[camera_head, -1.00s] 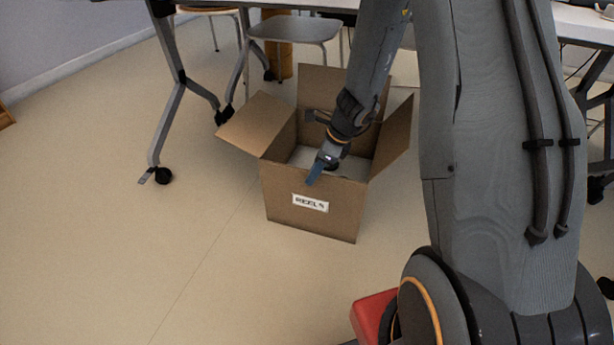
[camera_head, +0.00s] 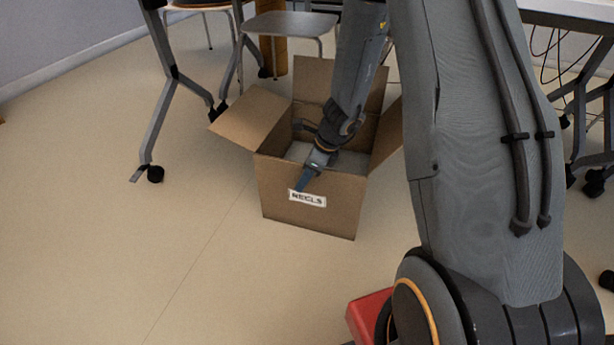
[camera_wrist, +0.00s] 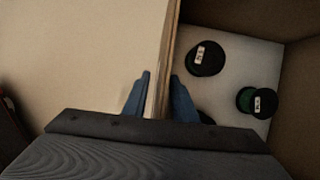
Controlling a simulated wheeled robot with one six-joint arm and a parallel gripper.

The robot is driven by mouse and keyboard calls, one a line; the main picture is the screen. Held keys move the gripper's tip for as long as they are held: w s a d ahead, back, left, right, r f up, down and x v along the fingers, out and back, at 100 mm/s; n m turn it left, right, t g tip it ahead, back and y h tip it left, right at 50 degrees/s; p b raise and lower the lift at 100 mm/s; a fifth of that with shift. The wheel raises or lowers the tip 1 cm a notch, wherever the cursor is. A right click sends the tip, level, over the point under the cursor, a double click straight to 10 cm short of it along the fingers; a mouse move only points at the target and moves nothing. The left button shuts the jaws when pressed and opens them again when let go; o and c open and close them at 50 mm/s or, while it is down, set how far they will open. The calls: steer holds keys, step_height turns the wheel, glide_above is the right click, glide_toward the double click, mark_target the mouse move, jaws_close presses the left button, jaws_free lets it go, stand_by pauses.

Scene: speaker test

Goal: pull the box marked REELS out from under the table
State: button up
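The brown cardboard box with a REELS label (camera_head: 285,212) stands on the floor with flaps raised at the left, back and right. It is in front of the table legs and a chair. My gripper (camera_head: 312,172) is down at its front wall. One blue finger is outside the wall, above the label. In the wrist view, my gripper (camera_wrist: 160,78) straddles the wall edge (camera_wrist: 169,50), one finger on each side, with a small gap seen by the left finger. Dark reels (camera_wrist: 206,58) lie inside on a pale bottom.
A table leg with a caster (camera_head: 156,174) stands left of the box. A grey chair (camera_head: 288,25) is behind it. More table legs (camera_head: 592,130) and cables are at the right. The floor (camera_head: 130,260) in front and left is clear.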

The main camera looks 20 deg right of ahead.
steer(key=shift+b+x, duration=0.45)
steer(key=shift+x, duration=0.55)
jaws_close()
stand_by(0.9)
